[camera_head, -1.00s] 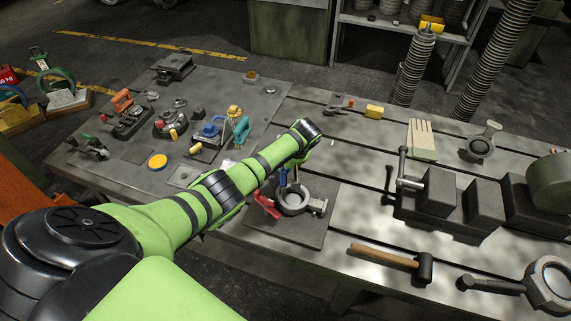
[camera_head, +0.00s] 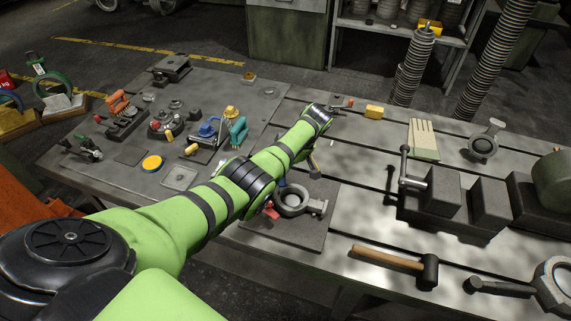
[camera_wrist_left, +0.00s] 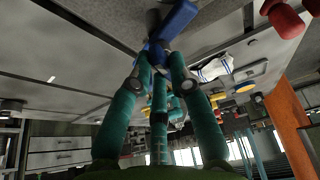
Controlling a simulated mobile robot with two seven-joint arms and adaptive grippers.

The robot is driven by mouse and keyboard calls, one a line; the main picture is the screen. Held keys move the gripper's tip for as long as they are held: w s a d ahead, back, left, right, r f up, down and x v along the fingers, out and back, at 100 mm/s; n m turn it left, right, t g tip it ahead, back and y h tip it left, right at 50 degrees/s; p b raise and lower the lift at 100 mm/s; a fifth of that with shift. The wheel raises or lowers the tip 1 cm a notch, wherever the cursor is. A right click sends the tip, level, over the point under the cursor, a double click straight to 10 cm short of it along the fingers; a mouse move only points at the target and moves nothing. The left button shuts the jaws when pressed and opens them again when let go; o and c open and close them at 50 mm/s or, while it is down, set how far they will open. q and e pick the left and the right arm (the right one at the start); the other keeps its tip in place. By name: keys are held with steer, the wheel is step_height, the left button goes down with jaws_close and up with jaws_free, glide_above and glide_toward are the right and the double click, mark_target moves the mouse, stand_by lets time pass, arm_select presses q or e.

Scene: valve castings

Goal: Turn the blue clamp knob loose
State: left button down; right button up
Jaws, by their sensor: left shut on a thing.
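The blue clamp knob (camera_wrist_left: 172,27) is at the top of the left wrist view, an elongated blue piece. My left gripper (camera_wrist_left: 158,60) is shut on it, with the fingertips at its near end. In the head view only a small bit of the blue knob (camera_head: 282,182) shows beside my arm, above the grey ring casting (camera_head: 293,199) on its dark plate (camera_head: 290,238). A red handle (camera_head: 271,211) stands at the left of the casting and shows large in the wrist view (camera_wrist_left: 285,18). My left fingers are mostly hidden behind my arm in the head view. My right gripper is not in view.
A dark vise (camera_head: 440,205) stands to the right, with a mallet (camera_head: 395,261) in front of it. Several clamps and tools, including a teal-handled one (camera_head: 238,131), lie on the left plate. A work glove (camera_head: 422,140) lies at the back right.

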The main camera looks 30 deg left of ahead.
arm_select(q)
steer(key=shift+a, duration=0.1)
steer(key=c, duration=1.1)
jaws_free()
steer(key=shift+c, duration=0.2)
steer(key=shift+r, duration=0.1)
steer(key=shift+d+r, duration=0.2)
steer(key=shift+r, duration=0.05)
steer(key=v, duration=1.1)
steer(key=shift+r, duration=0.15)
